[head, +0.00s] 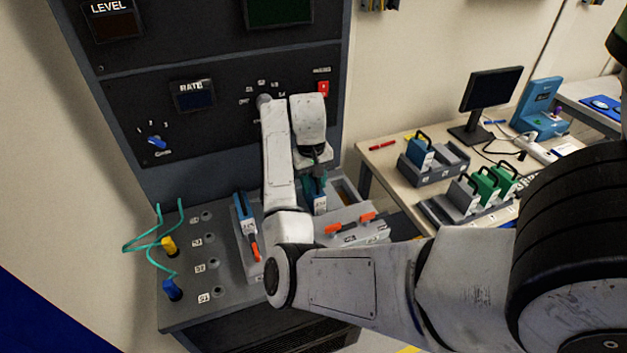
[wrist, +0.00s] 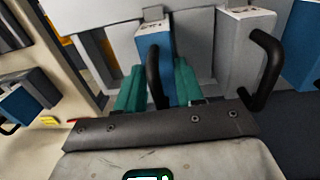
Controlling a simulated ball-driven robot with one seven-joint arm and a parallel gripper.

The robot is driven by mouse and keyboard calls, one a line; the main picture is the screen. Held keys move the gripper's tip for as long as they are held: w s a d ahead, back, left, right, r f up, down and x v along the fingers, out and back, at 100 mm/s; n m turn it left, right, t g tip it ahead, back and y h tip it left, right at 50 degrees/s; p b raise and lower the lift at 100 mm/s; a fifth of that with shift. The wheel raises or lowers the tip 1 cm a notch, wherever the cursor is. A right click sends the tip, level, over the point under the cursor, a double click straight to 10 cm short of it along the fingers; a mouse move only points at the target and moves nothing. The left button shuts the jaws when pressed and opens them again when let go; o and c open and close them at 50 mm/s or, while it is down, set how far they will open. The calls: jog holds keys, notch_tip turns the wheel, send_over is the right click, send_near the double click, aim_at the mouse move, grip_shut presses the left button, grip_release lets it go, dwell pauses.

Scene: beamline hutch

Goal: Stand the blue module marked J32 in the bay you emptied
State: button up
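A blue module (head: 319,200) with a pale label and black handle is in my gripper (head: 315,180); its marking is too small to read. The wrist view shows the module (wrist: 158,38) between the two teal fingers of my gripper (wrist: 159,88), which close on its sides. It is low over the grey bench, near a pale rack with orange levers (head: 350,224); I cannot tell how far it is seated. A second blue module (head: 242,206) stands to the left, beside another orange lever (head: 254,252). My arm hides part of the bays.
The panel (head: 190,150) rises behind the bench. Blue and yellow plugs with teal cables (head: 169,245) are at the left. A side table (head: 390,160) at the right holds racks with blue, grey and green modules (head: 484,184) and a monitor (head: 492,90).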

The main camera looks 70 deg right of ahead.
aim_at(312, 187)
jog(key=o, duration=0.5)
jog(key=shift+o, duration=0.2)
notch_tip(312, 187, up, 11)
jog(key=p, duration=0.2)
jog(key=shift+w+a, duration=0.2)
jog(key=shift+w, duration=0.05)
jog(key=shift+f, duration=0.15)
